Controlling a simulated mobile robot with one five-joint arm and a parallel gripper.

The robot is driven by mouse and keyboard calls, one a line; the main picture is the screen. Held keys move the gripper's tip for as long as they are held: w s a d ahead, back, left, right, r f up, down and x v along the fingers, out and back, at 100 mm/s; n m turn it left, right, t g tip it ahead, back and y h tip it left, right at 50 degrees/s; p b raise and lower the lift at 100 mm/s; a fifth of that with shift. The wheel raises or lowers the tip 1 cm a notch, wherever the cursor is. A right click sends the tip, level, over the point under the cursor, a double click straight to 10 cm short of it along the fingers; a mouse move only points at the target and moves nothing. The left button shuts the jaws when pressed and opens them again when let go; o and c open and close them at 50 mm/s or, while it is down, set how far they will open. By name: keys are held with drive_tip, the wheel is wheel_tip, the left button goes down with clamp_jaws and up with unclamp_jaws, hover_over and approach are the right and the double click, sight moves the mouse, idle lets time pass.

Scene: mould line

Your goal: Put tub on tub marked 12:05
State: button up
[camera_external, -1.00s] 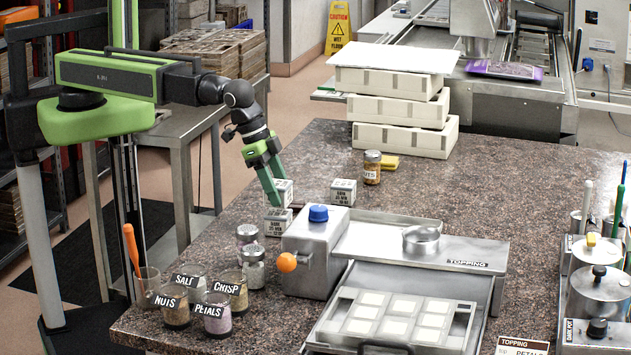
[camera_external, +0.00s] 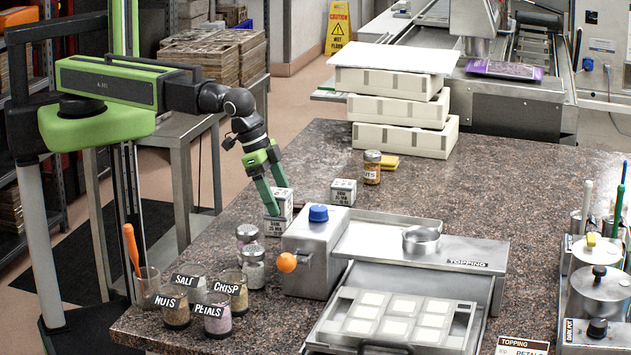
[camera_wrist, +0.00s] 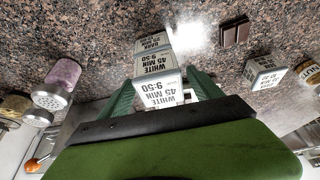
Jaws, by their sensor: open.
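A white-labelled tub (camera_wrist: 160,92) sits between my fingers in the wrist view, marked WHITE 45 MIN 9:50. My gripper (camera_external: 280,203) is open around this tub. In the external view the white tub (camera_external: 284,199) stands directly above a tub marked DARK (camera_external: 277,227) and appears to rest on it; the fingers partly hide the contact. The lower tub (camera_wrist: 153,42) shows partly behind the white one in the wrist view; its time is unreadable. Another tub (camera_external: 343,191) stands apart to the right, also visible in the wrist view (camera_wrist: 265,73).
A steel topping machine (camera_external: 315,250) stands in front right of the stack. Glass shakers (camera_external: 250,265) are close in front. White stacked crates (camera_external: 400,110) stand behind.

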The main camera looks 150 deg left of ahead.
drive_tip(key=p+v, duration=1.1)
drive_tip(key=v, duration=0.1)
drive_tip(key=s+d+m+g+h, duration=0.1)
drive_tip(key=d+m, duration=0.2)
drive_tip(key=d, duration=0.7)
drive_tip(key=s+d+f+m+g+h, duration=0.1)
drive_tip(key=s+d+m, duration=0.1)
drive_tip(key=d, duration=0.9)
drive_tip(key=s+d+m+g+h, duration=0.1)
drive_tip(key=d+m, duration=0.3)
drive_tip(key=d, duration=0.6)
drive_tip(key=shift+s+d+f, duration=0.25)
drive_tip(key=shift+s+f, duration=0.1)
drive_tip(key=shift+s, duration=0.15)
wheel_tip(320, 180, down, 10)
drive_tip(key=b, duration=1)
drive_tip(key=shift+f, duration=0.2)
